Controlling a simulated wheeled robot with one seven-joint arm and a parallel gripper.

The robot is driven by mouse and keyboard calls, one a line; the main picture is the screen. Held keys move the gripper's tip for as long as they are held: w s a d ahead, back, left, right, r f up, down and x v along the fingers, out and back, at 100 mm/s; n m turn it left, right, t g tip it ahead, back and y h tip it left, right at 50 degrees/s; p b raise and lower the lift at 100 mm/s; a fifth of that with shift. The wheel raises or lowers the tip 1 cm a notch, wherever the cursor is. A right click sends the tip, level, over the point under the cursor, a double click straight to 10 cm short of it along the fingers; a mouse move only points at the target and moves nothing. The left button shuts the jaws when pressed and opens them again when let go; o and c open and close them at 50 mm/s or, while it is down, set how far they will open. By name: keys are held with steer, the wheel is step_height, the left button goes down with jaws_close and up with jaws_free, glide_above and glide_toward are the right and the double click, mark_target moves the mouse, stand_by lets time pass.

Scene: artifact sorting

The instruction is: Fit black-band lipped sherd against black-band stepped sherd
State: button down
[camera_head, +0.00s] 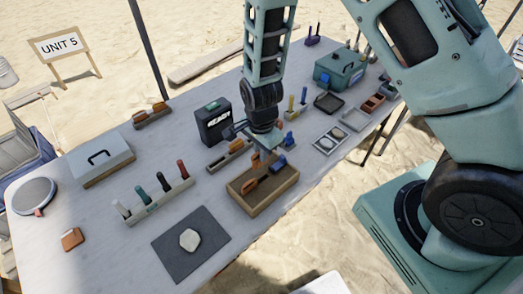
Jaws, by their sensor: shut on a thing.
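My gripper (265,146) points down over a shallow wooden box (248,211) at the table's right front edge. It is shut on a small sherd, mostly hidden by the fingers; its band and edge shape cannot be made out. In the box, an orange-brown sherd (250,185) stands left of and below the gripper, close to it. A blue piece (281,162) is beside the gripper on the right. Whether the held sherd touches the standing one cannot be told. Which sherd is lipped or stepped is too small to tell.
A black box marked READY (213,126) stands behind left of the gripper. A narrow rack (216,163) with brown pieces lies left of the wooden box. A grey mat (175,262) with a pale stone and a rack of brushes (150,211) are nearer. The table's right edge is close.

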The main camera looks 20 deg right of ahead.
mark_target(261, 164)
steer(key=shift+f+b, duration=1.95)
steer(key=shift+f, duration=0.9)
steer(key=shift+f+b, duration=1.3)
steer(key=shift+f, duration=1.05)
steer(key=c, duration=1.5)
jaws_free()
steer(key=shift+o, duration=0.2)
steer(key=shift+r, duration=0.15)
step_height(261, 164, up, 17)
steer(key=shift+r, duration=0.1)
steer(key=s+a+r+n, duration=0.3)
steer(key=s+r+n, duration=0.2)
steer(key=s+n, duration=0.5)
steer(key=s+a+r+n, duration=0.3)
steer(key=s+r+n, duration=0.1)
steer(key=s+n, duration=0.6)
steer(key=shift+a+r+n+y, duration=0.15)
steer(key=shift+r+n+y, duration=0.2)
steer(key=shift+n, duration=0.75)
